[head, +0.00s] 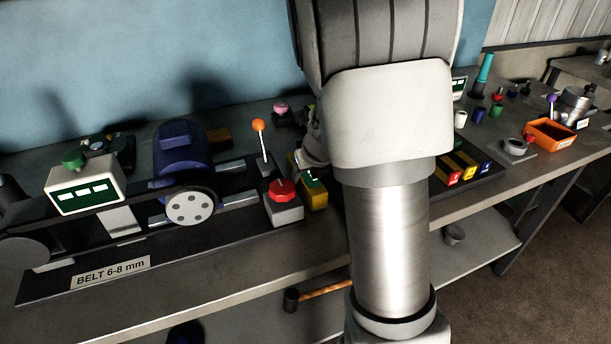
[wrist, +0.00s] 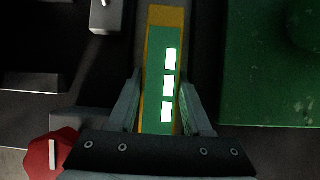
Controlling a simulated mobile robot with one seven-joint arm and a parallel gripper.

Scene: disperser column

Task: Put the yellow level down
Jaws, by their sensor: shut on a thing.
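The yellow level (wrist: 165,17) has a green face with three lit white panels. In the wrist view it lies lengthwise between the fingers of my gripper (wrist: 160,95), which is shut on it. In the head view the yellow level (head: 318,198) shows just right of the red-button box, below my gripper (head: 311,160). My arm hides part of the gripper and the area to the right. I cannot tell whether the level touches the bench.
The red-button box (head: 284,203) is close on the left, with an orange-knobbed lever (head: 261,140) behind it. The blue motor (head: 180,150) stands farther left. A tray with coloured numbered blocks (head: 464,170) and an orange bin (head: 550,134) are to the right.

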